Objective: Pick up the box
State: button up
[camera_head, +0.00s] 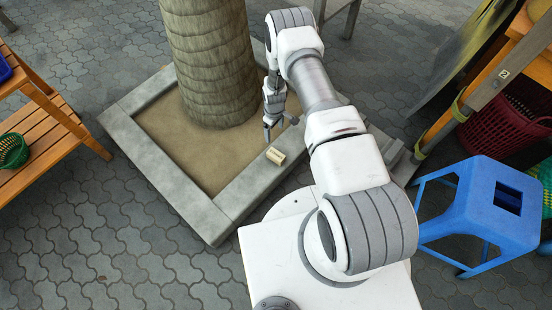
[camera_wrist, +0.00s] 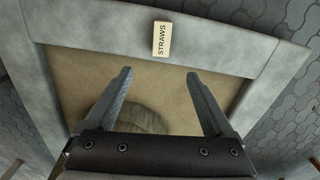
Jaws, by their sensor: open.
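The box (camera_wrist: 161,39) is small and cream, with the word "STRAWS" on its top. It lies on the stone kerb of a planter in the wrist view, and it also shows in the head view (camera_head: 276,155). My gripper (camera_wrist: 158,82) is open with nothing between its fingers. In the wrist view the box lies beyond the fingertips, roughly midway between them sideways. In the head view my gripper (camera_head: 279,128) hangs close to the box, on its far side.
The planter's grey kerb (camera_head: 160,170) surrounds sandy soil and a thick trunk (camera_head: 212,65). A blue stool (camera_head: 480,210) stands at the right, near a red basket (camera_head: 500,125). A wooden bench (camera_head: 40,140) with a green basket (camera_head: 13,151) is at the left.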

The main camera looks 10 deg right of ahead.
jog(key=b, duration=0.5)
send_over(276, 154)
jog(key=f, duration=1.3)
jog(key=shift+s+a+f, duration=0.15)
jog(key=shift+a+f, duration=0.1)
jog(key=shift+f, duration=0.15)
jog(key=shift+d+f+b, duration=0.2)
jog(key=shift+f+b, duration=1.3)
jog(key=shift+f, duration=1.4)
jog(key=shift+r, duration=0.1)
grip_shut()
